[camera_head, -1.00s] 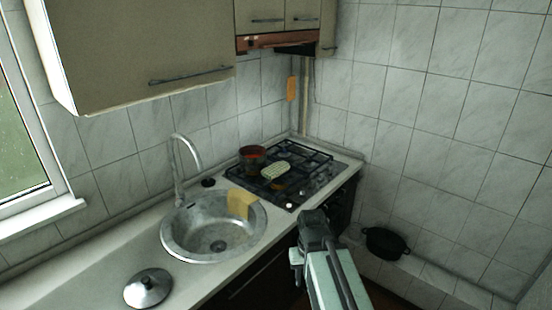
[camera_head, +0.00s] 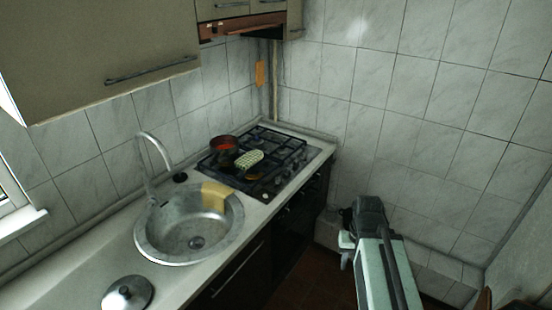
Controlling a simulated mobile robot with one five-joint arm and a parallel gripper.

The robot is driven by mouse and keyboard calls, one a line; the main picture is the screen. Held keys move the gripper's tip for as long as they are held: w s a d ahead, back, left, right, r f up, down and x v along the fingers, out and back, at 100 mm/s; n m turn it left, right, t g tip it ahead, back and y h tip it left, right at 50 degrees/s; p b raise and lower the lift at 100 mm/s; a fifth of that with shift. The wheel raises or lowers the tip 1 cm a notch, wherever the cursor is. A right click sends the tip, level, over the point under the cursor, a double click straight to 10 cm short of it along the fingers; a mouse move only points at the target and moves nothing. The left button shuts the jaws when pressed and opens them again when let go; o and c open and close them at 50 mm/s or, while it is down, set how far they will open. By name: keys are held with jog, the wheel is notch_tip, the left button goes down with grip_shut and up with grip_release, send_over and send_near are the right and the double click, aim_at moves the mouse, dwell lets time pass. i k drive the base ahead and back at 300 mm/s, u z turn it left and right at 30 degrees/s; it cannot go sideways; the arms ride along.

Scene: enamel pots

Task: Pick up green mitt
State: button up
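A pale green, light-patterned piece (camera_head: 249,159), which looks like the green mitt, lies on the black gas stove (camera_head: 290,172) just right of a dark pot with red inside (camera_head: 223,148). My gripper (camera_head: 362,214) is at the lower right, seen from behind at the end of my pale green arm. It is apart from the mitt, to its right and nearer the camera. Its fingertips are hidden or too dark to make out, and I see nothing held in it.
A steel sink (camera_head: 190,243) with a tap (camera_head: 153,165) and a yellow cloth (camera_head: 216,195) is left of the stove. A metal lid (camera_head: 127,293) lies on the counter at front left. A tiled wall (camera_head: 420,100) stands behind and right. Cabinets (camera_head: 110,50) hang above.

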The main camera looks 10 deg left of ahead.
aim_at(251, 158)
jog(key=z, duration=0.2)
jog(key=i, duration=2.7)
jog(key=u, duration=3)
